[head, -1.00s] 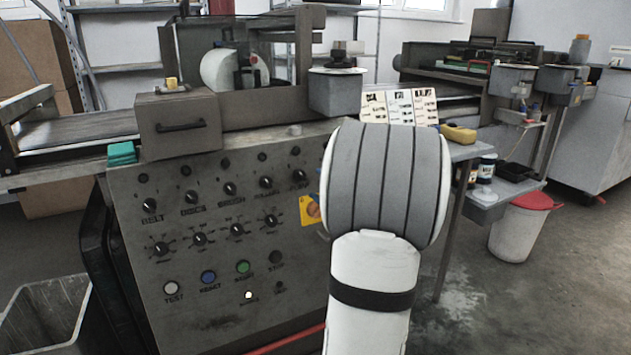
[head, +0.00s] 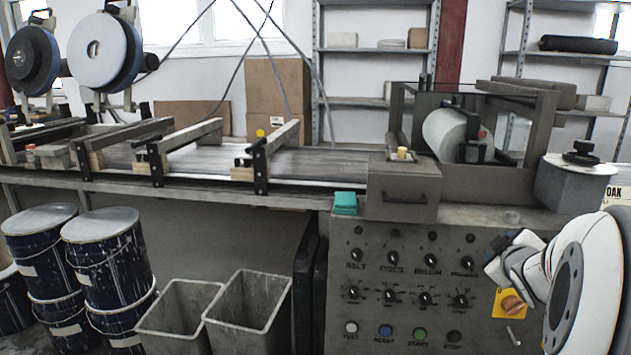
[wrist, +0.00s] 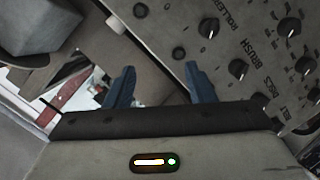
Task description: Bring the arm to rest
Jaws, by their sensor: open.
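My gripper (wrist: 161,84) shows in the wrist view with two blue fingers wide apart and nothing between them. It is in front of the grey control panel (wrist: 215,60), whose knobs lie to the right and beyond the fingers. In the head view my white arm is folded at the right edge, in front of the panel's right side (head: 400,250). The fingers cannot be made out in that view. Whether any part of the arm touches the panel cannot be told.
A conveyor (head: 320,162) runs left from the machine. A teal cloth (head: 345,203) and a drawer box (head: 403,190) are above the panel. A yellow switch plate (head: 511,303) is near my arm. Bins (head: 250,310) and paint drums (head: 108,255) stand at lower left.

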